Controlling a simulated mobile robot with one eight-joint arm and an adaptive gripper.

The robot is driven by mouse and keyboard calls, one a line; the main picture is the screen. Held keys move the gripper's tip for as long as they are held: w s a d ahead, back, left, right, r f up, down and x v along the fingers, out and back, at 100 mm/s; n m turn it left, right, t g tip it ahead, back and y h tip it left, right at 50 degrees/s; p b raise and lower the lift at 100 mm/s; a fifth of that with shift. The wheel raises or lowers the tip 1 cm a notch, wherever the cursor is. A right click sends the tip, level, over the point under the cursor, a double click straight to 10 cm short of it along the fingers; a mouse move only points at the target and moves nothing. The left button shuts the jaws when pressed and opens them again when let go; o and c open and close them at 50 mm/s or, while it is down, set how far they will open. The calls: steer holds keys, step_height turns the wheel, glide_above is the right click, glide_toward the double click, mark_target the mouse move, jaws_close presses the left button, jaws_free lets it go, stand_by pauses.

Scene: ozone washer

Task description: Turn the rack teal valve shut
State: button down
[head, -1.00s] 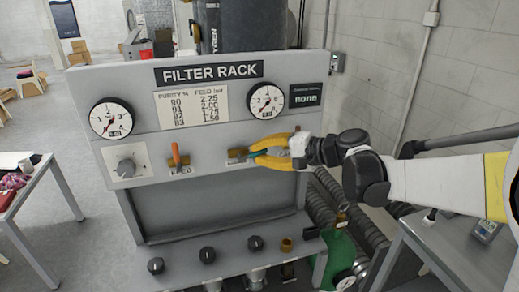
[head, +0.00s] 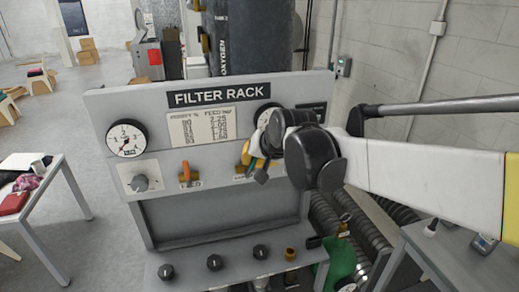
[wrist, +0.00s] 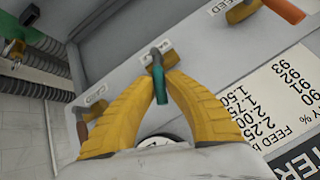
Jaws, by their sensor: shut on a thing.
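The teal valve lever (wrist: 159,84) shows in the wrist view, joined to a brass body (wrist: 167,57) on the grey filter rack panel (wrist: 215,62). My gripper (wrist: 160,74) has its yellow fingers closed around the lever, one on each side, with the lever's free end sticking out between them. In the head view my gripper (head: 246,156) is at the rack front, right of the orange FEED valve (head: 186,171). How far the lever is turned is hard to tell.
The left gauge (head: 126,138) is clear, while the right gauge (head: 266,113) is partly behind my wrist. A knob (head: 140,182) sits left of FEED. Several black knobs line the lower ledge (head: 190,275). A table (head: 50,172) stands left; ribbed hoses (head: 345,235) run at right.

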steer(key=shift+s+a+r+n+t+h, duration=0.2)
steer(key=shift+a+n+h, duration=0.25)
steer(key=shift+h, duration=0.35)
steer(key=shift+s+a+f+n+t+h, duration=0.1)
steer(key=shift+a+n+t+h, duration=0.3)
steer(key=shift+h, duration=0.4)
steer(key=c, duration=1.4)
jaws_free()
steer(key=shift+w+a, duration=0.1)
steer(key=v, duration=1.2)
steer(key=shift+r, duration=0.1)
steer(key=shift+b, duration=0.3)
